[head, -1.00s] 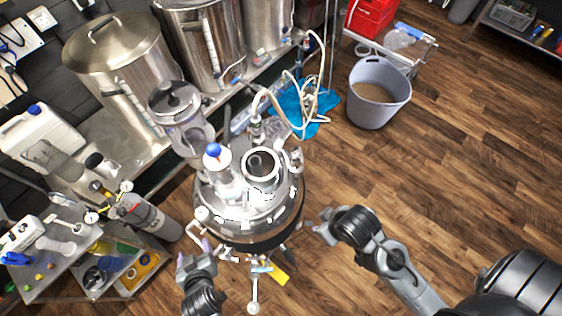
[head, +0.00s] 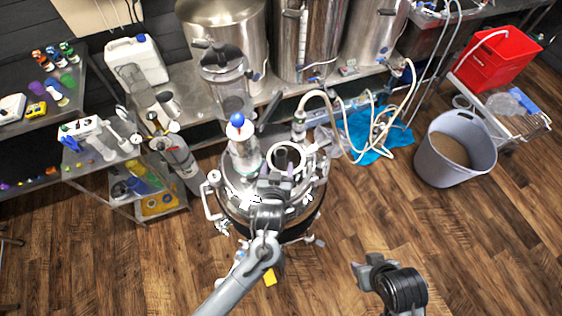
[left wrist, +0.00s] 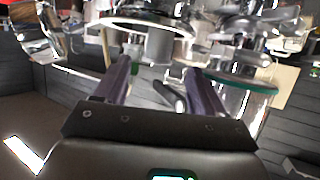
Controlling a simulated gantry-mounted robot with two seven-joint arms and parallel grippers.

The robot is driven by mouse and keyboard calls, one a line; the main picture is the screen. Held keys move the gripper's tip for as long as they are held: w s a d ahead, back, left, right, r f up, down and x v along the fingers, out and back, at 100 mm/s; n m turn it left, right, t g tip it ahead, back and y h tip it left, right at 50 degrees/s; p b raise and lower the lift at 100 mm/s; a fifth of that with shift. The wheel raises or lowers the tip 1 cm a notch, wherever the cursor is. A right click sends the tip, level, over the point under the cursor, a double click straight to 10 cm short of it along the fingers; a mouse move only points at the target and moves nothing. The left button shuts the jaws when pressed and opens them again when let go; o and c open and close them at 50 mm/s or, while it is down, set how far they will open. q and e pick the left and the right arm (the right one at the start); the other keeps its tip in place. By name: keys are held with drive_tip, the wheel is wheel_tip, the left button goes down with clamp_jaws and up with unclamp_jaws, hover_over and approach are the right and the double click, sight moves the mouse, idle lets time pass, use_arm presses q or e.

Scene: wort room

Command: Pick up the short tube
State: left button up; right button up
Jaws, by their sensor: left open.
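A metal vessel (head: 232,212) with a crowded lid stands in the middle of the head view. A short open tube with a round rim (head: 287,152) stands upright on its lid; I take this for the short tube. My left gripper (head: 276,170) is open and empty, just on the near side of that tube. In the left wrist view its two dark fingers (left wrist: 160,70) point at the lid fittings, with a round rimmed tube (left wrist: 150,32) just beyond the fingertips. My right gripper (head: 362,270) hangs over the floor, right of the vessel; its jaws are unclear.
A glass cylinder (head: 242,152) with a blue cap and a tall clear canister (head: 229,90) rise left of the tube. A hose (head: 318,95) arches behind it. A grey bucket (head: 440,175) stands at right.

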sight(280, 159)
use_arm(q)
drive_tip(key=shift+f+p+x, duration=0.15)
drive_tip(key=shift+p+x, duration=0.15)
drive_tip(key=shift+x, duration=1.05)
drive_tip(key=shift+f+p+x, duration=0.15)
drive_tip(key=shift+p+x, duration=0.15)
drive_tip(key=shift+x, duration=1.05)
drive_tip(key=shift+s+d, duration=0.15)
clamp_jaws()
